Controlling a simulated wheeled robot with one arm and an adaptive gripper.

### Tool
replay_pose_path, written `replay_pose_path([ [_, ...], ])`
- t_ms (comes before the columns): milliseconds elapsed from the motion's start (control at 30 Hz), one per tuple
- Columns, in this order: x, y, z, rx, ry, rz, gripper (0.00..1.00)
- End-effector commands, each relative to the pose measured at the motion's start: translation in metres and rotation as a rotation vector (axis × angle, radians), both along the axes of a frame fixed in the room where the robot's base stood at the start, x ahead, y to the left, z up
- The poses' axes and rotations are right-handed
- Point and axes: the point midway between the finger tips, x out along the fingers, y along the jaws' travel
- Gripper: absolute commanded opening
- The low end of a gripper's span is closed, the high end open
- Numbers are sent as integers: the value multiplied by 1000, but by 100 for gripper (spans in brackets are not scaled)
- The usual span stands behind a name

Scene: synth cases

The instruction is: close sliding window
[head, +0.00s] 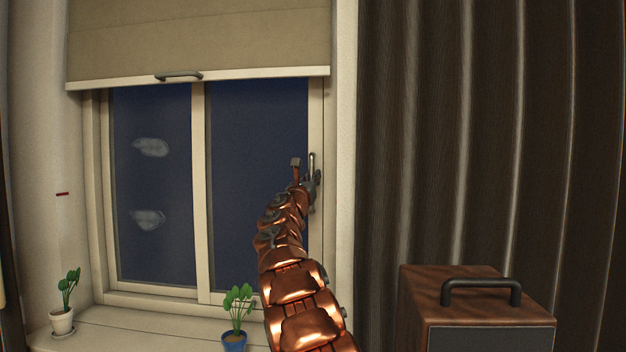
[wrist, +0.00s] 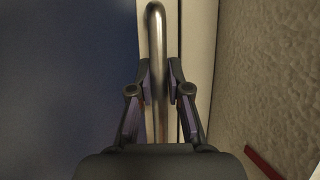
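The sliding window (head: 200,190) has a cream frame and two dark blue panes side by side. The left pane (head: 150,185) has two pale smudges; the right pane (head: 257,130) looks plain. An upright metal bar handle (head: 311,160) is on the right pane's right upright. My gripper (head: 304,172) is at this handle. In the wrist view the handle (wrist: 156,50) runs between the two fingers of my gripper (wrist: 160,82), one close on each side. Whether both fingers press on it is unclear. My arm hides the lower right pane.
A beige blind (head: 200,45) with a dark pull hangs over the window top. Plants in a white pot (head: 62,321) and a blue pot (head: 234,342) stand on the sill. Dark curtains (head: 480,150) and a brown box (head: 450,290) with a handle are at right.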

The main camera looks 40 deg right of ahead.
Motion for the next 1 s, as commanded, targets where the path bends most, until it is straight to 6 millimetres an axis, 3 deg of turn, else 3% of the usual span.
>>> replay_pose_path([
  [233,-2,-3,-1,2,-1,-6,41],
  [667,-3,1,-2,1,2,-3,41],
  [1000,-15,20,-11,-1,4,-4,41],
])
